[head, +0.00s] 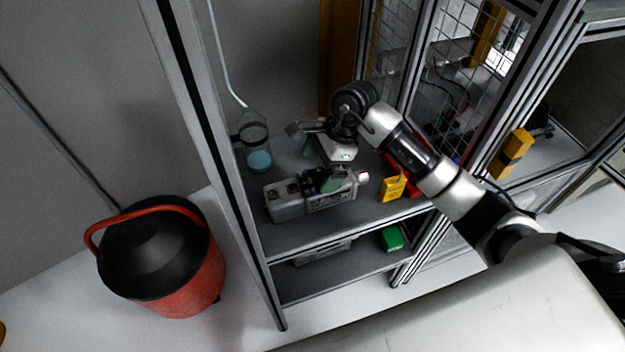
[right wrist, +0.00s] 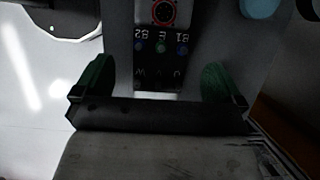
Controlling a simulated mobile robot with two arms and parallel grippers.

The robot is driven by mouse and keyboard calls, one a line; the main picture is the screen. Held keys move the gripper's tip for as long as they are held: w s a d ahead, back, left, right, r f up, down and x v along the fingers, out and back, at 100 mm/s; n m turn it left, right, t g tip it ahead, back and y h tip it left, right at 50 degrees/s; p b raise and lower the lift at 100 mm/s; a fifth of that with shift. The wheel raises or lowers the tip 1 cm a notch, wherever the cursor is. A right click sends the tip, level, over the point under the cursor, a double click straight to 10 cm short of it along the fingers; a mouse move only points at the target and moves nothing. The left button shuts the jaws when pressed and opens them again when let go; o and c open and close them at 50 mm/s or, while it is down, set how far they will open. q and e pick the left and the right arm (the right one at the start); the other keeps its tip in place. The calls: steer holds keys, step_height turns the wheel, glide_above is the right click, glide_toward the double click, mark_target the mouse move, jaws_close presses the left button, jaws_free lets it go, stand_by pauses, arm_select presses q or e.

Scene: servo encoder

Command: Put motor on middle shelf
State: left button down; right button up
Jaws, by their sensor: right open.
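A grey boxy unit (head: 312,203) with dark terminals and round ports on top stands on the upper of the two shelf boards (head: 300,237) that show. I take it for the motor, but cannot be sure. My right gripper (head: 322,168) is over its back right part, with one green finger near its top. In the right wrist view the green fingers (right wrist: 157,82) are wide apart and empty. Between them shows the unit's dark lettered panel (right wrist: 162,50); I cannot tell whether they touch it. My left gripper is out of view.
A glass jar with blue liquid (head: 259,160) stands behind the unit. A yellow device (head: 393,188) is to its right. The lower board holds a green item (head: 391,238). Metal posts (head: 235,190) frame the shelves. A red bin (head: 180,280) stands at left.

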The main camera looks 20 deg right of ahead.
steer(key=v, duration=0.6)
steer(key=shift+d+b, duration=0.1)
steer(key=shift+b, duration=0.2)
